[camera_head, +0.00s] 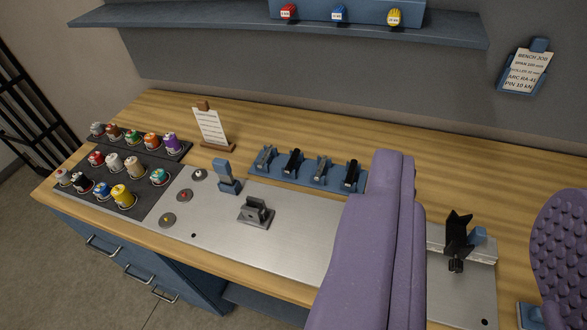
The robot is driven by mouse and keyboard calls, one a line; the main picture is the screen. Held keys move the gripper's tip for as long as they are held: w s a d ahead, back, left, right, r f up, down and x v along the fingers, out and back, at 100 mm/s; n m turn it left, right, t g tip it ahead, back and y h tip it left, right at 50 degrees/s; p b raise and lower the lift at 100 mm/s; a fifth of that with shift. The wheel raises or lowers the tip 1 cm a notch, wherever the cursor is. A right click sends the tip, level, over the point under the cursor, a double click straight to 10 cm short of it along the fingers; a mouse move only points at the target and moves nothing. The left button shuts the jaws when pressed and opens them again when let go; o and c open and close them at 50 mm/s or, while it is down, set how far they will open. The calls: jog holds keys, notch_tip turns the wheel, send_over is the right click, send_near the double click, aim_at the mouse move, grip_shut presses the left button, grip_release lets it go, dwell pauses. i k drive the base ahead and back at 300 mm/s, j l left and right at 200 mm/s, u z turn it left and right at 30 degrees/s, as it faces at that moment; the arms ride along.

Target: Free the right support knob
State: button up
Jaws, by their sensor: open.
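The right support (458,226) is a black upright with a V-shaped notch, standing on a metal plate at the right of the bench. A small black knob (456,266) sits low on its front, and a blue part (479,236) is on its right side. I cannot tell which of these is the support knob. My gripper (482,175) is open, with one purple finger left of the support and a bumpy purple finger at the right edge. The support shows in the gap between them, apparently untouched. The left finger hides the middle of the metal plate.
A grey and black fixture (256,212) and a blue upright (227,177) stand on the left part of the plate. A blue rack (308,171) holds several black and grey pieces. Capped containers fill a dark tray (142,206) at left. A shelf (285,24) runs above the bench.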

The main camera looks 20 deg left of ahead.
aim_at(456, 265)
jog(key=k+l+u, duration=0.25)
jog(key=k, duration=0.3)
jog(key=k+u, duration=0.25)
jog(key=k, duration=0.3)
